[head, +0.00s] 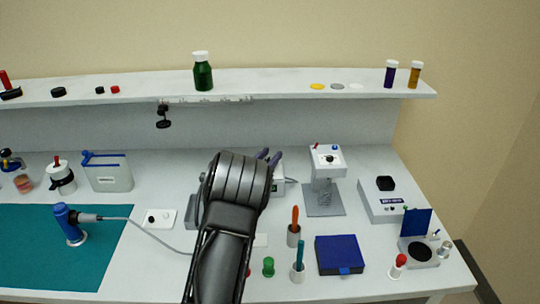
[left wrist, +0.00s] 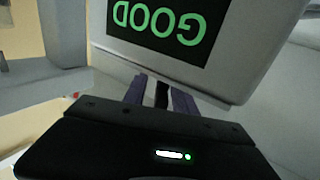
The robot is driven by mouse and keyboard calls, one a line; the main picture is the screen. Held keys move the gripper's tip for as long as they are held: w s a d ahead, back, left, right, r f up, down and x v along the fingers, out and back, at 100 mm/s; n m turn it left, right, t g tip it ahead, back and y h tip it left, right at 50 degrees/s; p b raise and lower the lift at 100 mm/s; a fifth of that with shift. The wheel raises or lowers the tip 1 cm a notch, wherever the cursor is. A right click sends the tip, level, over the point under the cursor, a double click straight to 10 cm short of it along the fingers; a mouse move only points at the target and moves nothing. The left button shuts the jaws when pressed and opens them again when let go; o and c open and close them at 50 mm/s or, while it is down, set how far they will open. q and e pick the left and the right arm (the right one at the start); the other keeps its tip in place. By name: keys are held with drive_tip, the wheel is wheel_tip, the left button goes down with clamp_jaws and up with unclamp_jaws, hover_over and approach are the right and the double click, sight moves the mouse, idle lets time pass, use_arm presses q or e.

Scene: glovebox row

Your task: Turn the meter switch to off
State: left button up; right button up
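My left gripper (head: 268,157) reaches over the middle of the bench, its two purple fingers a little apart. In the left wrist view, the fingers (left wrist: 161,90) are just below a grey-framed instrument (left wrist: 245,55) whose dark screen (left wrist: 165,22) reads GOOD in green, upside down. I take this instrument to be the meter. A narrow black piece shows between the fingers; I cannot tell whether it is the switch or whether the fingers touch it. In the head view, a pale box (head: 279,187) behind my arm is mostly hidden. My right gripper is not in view.
Holders with an orange tool (head: 295,220) and a teal tool (head: 300,256), a green knob (head: 268,267) and a blue box (head: 339,254) stand right of my arm. A small press (head: 327,162) stands behind them. A shelf (head: 270,84) runs along the back.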

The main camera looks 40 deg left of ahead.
use_arm(q)
drive_tip(key=shift+c, duration=0.3)
clamp_jaws()
idle(0.3)
